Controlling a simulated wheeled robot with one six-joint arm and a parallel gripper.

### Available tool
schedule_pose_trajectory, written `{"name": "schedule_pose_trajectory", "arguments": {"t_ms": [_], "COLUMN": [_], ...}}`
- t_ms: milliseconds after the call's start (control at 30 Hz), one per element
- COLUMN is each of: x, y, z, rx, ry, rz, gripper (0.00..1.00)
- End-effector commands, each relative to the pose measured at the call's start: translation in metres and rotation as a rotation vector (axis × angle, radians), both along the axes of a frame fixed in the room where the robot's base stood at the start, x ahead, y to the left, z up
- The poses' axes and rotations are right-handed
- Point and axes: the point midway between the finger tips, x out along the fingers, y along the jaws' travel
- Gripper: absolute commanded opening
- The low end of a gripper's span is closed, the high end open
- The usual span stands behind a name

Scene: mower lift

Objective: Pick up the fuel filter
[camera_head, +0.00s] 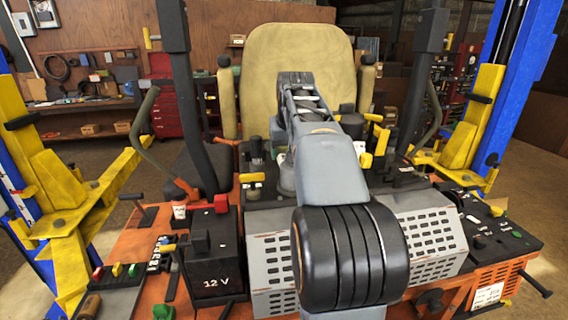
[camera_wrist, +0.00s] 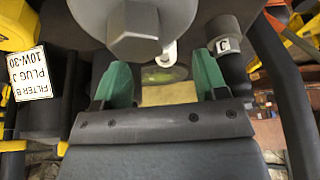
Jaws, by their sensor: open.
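My gripper (camera_wrist: 161,72) shows in the wrist view with two green fingers spread apart. It is open. Between and just beyond the fingers is a small translucent yellow-green body (camera_wrist: 165,73) with a white nozzle at its top; it may be the fuel filter, but it is partly hidden and I cannot tell for sure. No contact with the fingers is clear. In the head view my own arm covers the middle of the machine, and neither the gripper's fingers nor a clear fuel filter can be made out there.
A large grey cylinder with a hex end (camera_wrist: 135,30) is close above the fingers. A dark fitting marked C (camera_wrist: 222,42) is by the right finger. A label reading FILTER B (camera_wrist: 30,73) is at left. In the head view, the seat (camera_head: 290,60) and blue lift posts (camera_head: 525,60) surround the machine.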

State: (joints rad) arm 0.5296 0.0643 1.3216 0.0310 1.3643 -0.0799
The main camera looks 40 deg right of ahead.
Motion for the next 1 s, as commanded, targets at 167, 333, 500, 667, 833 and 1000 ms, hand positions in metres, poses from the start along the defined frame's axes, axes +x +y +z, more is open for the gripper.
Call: {"name": "schedule_pose_trajectory", "arguments": {"t_ms": [167, 333, 500, 667, 833, 1000], "x": [0.004, 0.012, 0.017, 0.018, 0.018, 0.018], "y": [-0.001, -0.004, -0.007, -0.007, -0.007, -0.008], "z": [-0.012, -0.034, -0.047, -0.050, -0.050, -0.050], "rx": [0.001, 0.002, 0.000, 0.000, 0.000, 0.000], "ry": [0.003, 0.004, 0.000, 0.000, 0.000, 0.000], "rz": [0.000, 0.000, 0.000, 0.000, 0.000, 0.000], "gripper": [0.66, 0.66, 0.66, 0.66, 0.61, 0.45]}}
